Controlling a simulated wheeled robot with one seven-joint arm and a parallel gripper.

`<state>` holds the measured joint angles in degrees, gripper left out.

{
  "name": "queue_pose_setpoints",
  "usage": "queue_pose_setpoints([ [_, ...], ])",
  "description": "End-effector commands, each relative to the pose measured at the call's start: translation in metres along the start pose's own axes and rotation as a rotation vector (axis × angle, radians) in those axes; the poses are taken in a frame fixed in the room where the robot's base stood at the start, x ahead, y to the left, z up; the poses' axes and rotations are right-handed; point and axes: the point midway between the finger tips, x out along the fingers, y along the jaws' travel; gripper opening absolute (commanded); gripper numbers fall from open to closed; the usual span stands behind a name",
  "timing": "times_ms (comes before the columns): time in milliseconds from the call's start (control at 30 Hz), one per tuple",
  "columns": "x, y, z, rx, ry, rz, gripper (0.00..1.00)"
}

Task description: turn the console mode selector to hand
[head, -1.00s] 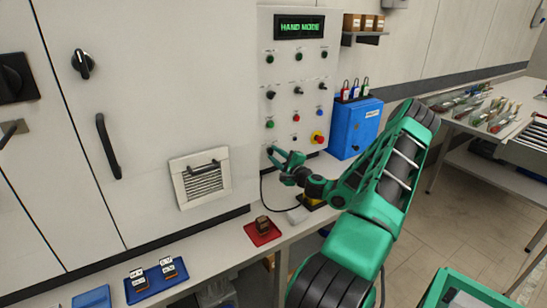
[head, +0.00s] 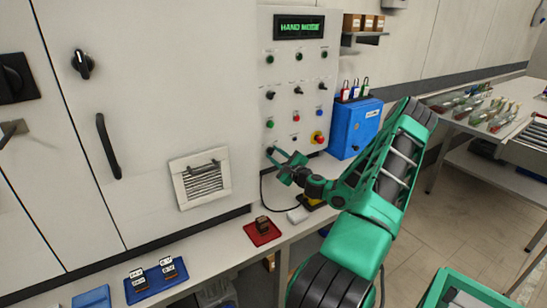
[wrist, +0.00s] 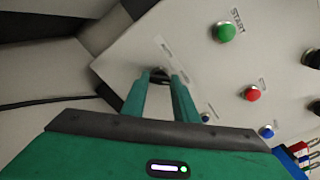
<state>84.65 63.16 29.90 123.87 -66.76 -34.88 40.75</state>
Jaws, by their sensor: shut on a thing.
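The console (head: 293,60) is a pale upright panel with buttons and switches, and its green display (head: 299,27) reads "HAND MODE", a little blurred at the end. My gripper (head: 272,154) is at the panel's lower left corner. In the wrist view my gripper (wrist: 161,80) has its two green fingers on either side of a small dark selector knob (wrist: 159,74) and is shut on it. A printed label stands by the knob, too small to read fully. The fingers hide much of the knob, so its pointing direction cannot be told.
A green start button (wrist: 225,32) and a red button (wrist: 252,93) sit near the fingers. A red emergency knob on yellow (head: 318,137) and a blue box (head: 352,130) are to the right. A red tray (head: 262,232) lies on the bench below.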

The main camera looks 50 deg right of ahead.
Motion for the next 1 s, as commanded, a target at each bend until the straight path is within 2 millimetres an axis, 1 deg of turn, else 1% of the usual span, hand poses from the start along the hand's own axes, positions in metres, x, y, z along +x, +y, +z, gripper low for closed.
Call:
queue_pose_setpoints([
  [33, -0.001, 0.002, -0.004, -0.002, 0.008, 0.003, 0.04],
  [167, -0.001, 0.002, -0.004, -0.003, 0.008, 0.004, 0.04],
  [200, -0.001, 0.002, -0.004, -0.003, 0.008, 0.004, 0.34],
  [233, -0.001, 0.002, -0.004, -0.003, 0.008, 0.004, 0.41],
  [267, -0.001, 0.002, -0.003, -0.003, 0.007, 0.003, 0.45],
  [533, -0.001, 0.001, -0.002, -0.002, 0.003, 0.002, 0.45],
  [667, -0.007, 0.001, -0.002, 0.000, 0.005, 0.002, 0.45],
  [767, -0.020, 0.001, -0.002, 0.001, 0.005, 0.002, 0.45],
  [1000, -0.065, 0.001, -0.003, 0.001, 0.008, 0.002, 0.45],
])
